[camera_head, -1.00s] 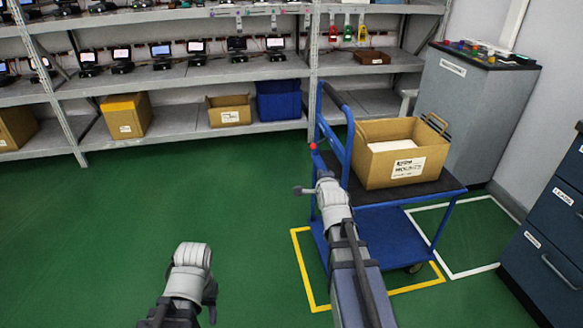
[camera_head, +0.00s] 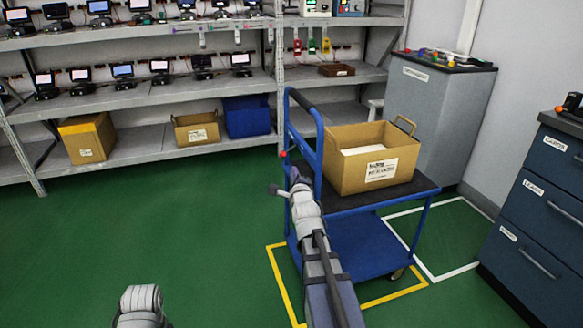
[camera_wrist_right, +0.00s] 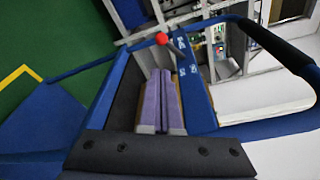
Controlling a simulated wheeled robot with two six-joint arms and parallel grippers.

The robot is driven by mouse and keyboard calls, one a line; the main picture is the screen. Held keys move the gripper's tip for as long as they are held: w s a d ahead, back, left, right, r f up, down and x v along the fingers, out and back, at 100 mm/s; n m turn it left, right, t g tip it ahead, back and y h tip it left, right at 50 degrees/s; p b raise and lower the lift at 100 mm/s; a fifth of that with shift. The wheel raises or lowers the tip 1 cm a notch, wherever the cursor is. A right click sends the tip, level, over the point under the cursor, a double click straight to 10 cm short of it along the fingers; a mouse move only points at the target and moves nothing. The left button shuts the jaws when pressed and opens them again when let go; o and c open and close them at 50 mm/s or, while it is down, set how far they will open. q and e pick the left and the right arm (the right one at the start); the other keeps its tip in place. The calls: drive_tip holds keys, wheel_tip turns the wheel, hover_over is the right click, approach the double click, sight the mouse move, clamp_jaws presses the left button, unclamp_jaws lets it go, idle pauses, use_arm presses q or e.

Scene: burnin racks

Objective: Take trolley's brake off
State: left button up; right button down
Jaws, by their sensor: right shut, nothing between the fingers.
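The blue trolley (camera_head: 362,243) stands on the green floor, with a dark upper deck and a blue push handle at its left end. A red knob (camera_head: 283,154) sits low on the handle side; in the right wrist view the red knob (camera_wrist_right: 162,38) shows just beyond the fingertips, beside a blue plate with white marking (camera_wrist_right: 190,62). My right gripper (camera_head: 295,176) is at the handle end, just below the knob in the picture. In the wrist view the right gripper (camera_wrist_right: 162,75) is shut and empty. Contact with the knob cannot be told. My left gripper is out of view.
An open cardboard box (camera_head: 345,176) stands on the trolley's deck. Yellow floor tape (camera_head: 282,285) runs around the trolley, with a white-taped area (camera_head: 447,272) to its right. Shelves (camera_head: 150,93) stand behind, a blue drawer cabinet (camera_head: 535,220) at right. The floor at left is open.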

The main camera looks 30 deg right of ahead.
sight(289, 150)
drive_tip(key=x, duration=0.9)
drive_tip(key=shift+w+d+b, duration=0.15)
drive_tip(key=shift+w+b, duration=0.1)
drive_tip(key=shift+b, duration=0.2)
drive_tip(key=shift+r+m+p, duration=0.1)
drive_tip(key=shift+m+p, duration=0.2)
drive_tip(key=shift+m, duration=0.1)
